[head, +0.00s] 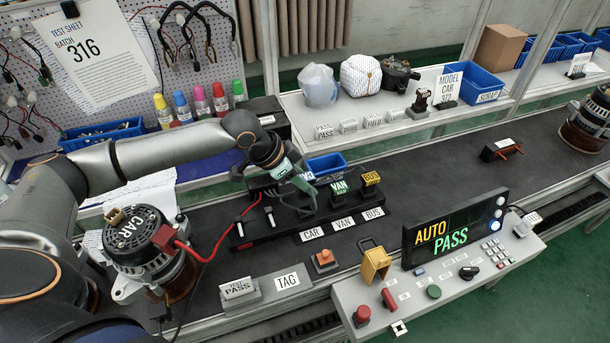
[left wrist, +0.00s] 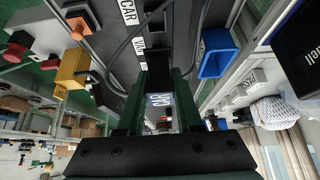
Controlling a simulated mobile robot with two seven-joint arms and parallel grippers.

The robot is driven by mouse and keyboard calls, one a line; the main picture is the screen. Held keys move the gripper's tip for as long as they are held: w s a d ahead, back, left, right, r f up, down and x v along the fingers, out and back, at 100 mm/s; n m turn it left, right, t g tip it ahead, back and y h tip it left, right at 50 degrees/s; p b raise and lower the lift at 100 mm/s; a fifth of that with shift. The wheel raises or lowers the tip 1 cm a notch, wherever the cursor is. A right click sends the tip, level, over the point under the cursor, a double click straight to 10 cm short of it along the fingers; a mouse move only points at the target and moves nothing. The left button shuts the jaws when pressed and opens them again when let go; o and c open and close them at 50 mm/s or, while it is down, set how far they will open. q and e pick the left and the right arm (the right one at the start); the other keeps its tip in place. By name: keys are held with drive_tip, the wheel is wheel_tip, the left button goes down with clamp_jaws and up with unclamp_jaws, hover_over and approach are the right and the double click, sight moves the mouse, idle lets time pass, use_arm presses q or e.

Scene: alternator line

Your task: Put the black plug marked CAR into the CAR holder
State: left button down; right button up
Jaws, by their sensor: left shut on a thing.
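My right gripper is not in view.
The VAN plug (head: 339,188) and BUS plug (head: 371,181) stand in the rack close to the right. A blue bin (head: 327,164) is just behind. An alternator marked CAR (head: 140,240) with a red lead is left; the control panel (head: 440,292) is in front.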

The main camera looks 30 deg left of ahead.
use_arm(q)
drive_tip(key=shift+f+b, duration=0.55)
drive_tip(key=shift+f, duration=1.35)
drive_tip(key=shift+p, duration=0.55)
drive_tip(key=shift+p, duration=0.5)
drive_tip(key=shift+p, duration=0.45)
drive_tip(key=shift+f+b, duration=0.65)
drive_tip(key=shift+f, duration=0.7)
drive_tip(key=c, duration=0.5)
unclamp_jaws()
